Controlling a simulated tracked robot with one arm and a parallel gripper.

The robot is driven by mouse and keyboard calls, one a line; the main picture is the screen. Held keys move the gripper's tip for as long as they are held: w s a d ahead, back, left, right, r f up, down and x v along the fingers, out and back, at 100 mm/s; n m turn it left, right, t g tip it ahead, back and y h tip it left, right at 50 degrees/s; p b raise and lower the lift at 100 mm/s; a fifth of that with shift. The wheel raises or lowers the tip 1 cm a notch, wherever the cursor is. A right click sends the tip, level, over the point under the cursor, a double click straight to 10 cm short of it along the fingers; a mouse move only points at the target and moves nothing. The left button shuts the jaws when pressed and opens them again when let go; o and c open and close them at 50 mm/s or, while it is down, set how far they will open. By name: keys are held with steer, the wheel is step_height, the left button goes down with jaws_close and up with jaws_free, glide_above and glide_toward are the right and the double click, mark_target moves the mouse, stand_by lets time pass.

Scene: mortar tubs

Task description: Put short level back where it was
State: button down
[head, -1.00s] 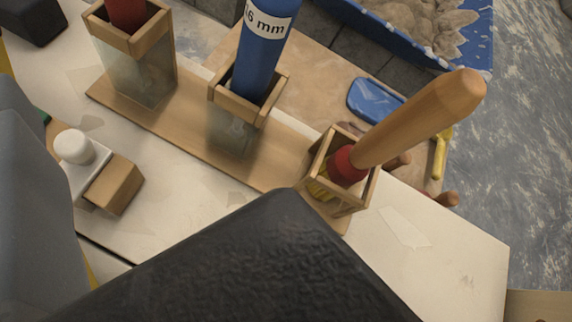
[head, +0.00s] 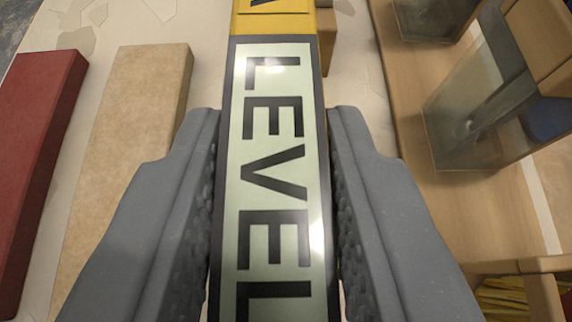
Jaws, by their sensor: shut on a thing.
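The short level (head: 272,170) fills the middle of the head view. It is a long bar with a yellow end and a pale face lettered LEVEL in black, running from the top edge down to the bottom edge. My gripper (head: 275,115) has one grey finger on each side of it and is shut on it. The level's lower part runs out of the picture. What lies under it is hidden.
A red bar (head: 35,170) and a tan bar (head: 125,165) lie side by side on the pale worktop at left. A wooden rack (head: 415,130) with clear-sided holders (head: 490,110) stands close at right. A small wooden block (head: 327,38) shows behind the level's far end.

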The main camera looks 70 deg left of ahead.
steer(key=shift+s+d+f+p, duration=0.1)
steer(key=shift+d+f+p, duration=0.1)
steer(key=shift+f+p, duration=0.75)
step_height(320, 180, down, 3)
steer(key=b, duration=0.3)
steer(key=shift+f, duration=0.2)
steer(key=shift+f+b, duration=0.4)
steer(key=shift+b, duration=0.5)
steer(key=c, duration=1.1)
jaws_free()
